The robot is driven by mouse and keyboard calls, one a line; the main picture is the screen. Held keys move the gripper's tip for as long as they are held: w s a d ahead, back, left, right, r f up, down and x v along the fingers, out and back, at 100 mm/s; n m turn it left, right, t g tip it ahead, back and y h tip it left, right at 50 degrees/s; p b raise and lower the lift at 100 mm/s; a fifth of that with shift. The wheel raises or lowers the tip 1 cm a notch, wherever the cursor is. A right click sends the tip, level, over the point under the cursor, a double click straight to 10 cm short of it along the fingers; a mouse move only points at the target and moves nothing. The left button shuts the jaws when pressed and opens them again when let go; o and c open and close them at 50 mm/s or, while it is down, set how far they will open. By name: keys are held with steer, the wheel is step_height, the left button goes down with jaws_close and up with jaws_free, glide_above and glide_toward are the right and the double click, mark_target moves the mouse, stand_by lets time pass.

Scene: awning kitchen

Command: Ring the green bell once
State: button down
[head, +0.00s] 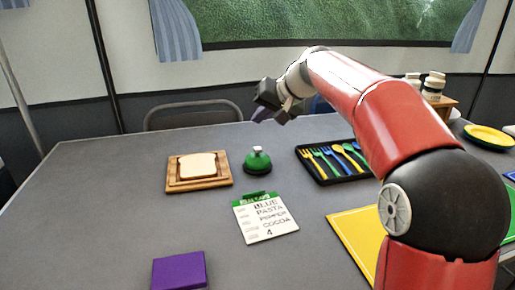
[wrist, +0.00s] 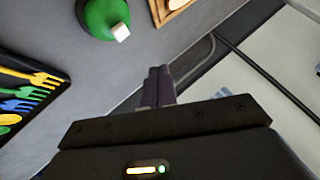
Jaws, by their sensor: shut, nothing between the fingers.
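The green bell (head: 257,161) stands on the grey table, with a dark base and a white button on top. It also shows at the top of the wrist view (wrist: 103,17), partly cut off by the frame edge. My gripper (head: 259,115) is in the air above the table, beyond the bell in the head view and apart from it. In the wrist view the fingers of my gripper (wrist: 158,76) are shut together with nothing between them.
A wooden board (head: 199,185) with bread lies left of the bell. A black tray (head: 324,180) of coloured cutlery lies right. A clipboard (head: 265,218) and a purple block (head: 180,270) are nearer. A chair (head: 193,102) stands behind the table.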

mark_target(261, 149)
steer(key=shift+f+b, duration=2.1)
steer(key=shift+f, duration=0.8)
steer(key=shift+f+b, duration=0.35)
steer(key=shift+f, duration=0.05)
steer(key=shift+f+b, duration=0.45)
steer(key=shift+f, duration=0.1)
stand_by(0.6)
steer(key=shift+r+p, duration=0.85)
steer(key=shift+r, duration=0.1)
steer(key=shift+r, duration=0.1)
step_height(261, 149, up, 5)
steer(key=p, duration=0.4)
